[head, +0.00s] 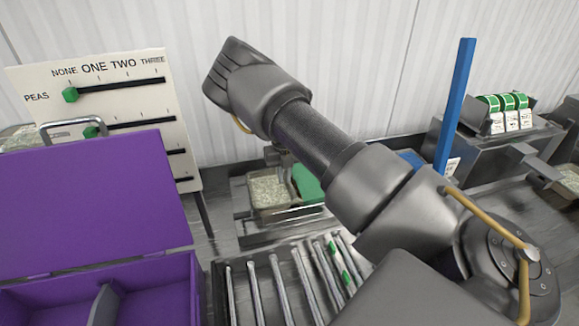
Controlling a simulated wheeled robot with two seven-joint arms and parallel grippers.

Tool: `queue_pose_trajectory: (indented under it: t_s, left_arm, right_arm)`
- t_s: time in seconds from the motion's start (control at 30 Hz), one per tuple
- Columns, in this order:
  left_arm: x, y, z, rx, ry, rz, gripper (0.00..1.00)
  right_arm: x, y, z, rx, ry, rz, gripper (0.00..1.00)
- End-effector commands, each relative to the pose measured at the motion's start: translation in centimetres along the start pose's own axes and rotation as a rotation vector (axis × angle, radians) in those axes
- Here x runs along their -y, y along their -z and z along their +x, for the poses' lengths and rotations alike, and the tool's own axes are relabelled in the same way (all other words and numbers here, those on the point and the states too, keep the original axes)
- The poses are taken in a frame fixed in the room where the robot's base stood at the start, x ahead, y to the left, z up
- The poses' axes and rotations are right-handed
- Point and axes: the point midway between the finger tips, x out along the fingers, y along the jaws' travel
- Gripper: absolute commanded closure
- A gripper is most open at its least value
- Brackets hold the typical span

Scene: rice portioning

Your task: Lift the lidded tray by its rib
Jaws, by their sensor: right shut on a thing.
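The tray (272,213) sits at the middle of the view, beyond the rollers. Its left compartment shows pale grains, and a green piece (308,184) covers or fills part of the right side. My right arm crosses the view from the lower right and hides the tray's right end. My right gripper (286,166) is small and partly hidden behind the arm. It comes down at the tray's middle, between the grains and the green piece, and is shut on the rib there. The fingertips are not clearly visible. My left gripper is not in view.
A roller conveyor (265,290) lies in front. A purple bin (95,205) with a raised panel fills the left. A slider board (120,95) stands behind it. At right are a blue post (456,100) and a machine (500,145) with green-and-white packs.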

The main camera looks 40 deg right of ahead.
Motion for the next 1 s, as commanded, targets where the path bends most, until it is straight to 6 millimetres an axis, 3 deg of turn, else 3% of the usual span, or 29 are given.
queue_pose_trajectory:
  t_s: [0.37,1.0]
  left_arm:
    - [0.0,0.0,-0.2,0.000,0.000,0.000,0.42]
    - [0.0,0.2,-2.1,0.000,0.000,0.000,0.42]
  right_arm:
    - [0.0,-0.1,-0.4,0.002,0.000,0.000,1.00]
    - [0.0,-0.1,-3.6,0.002,0.000,0.001,1.00]
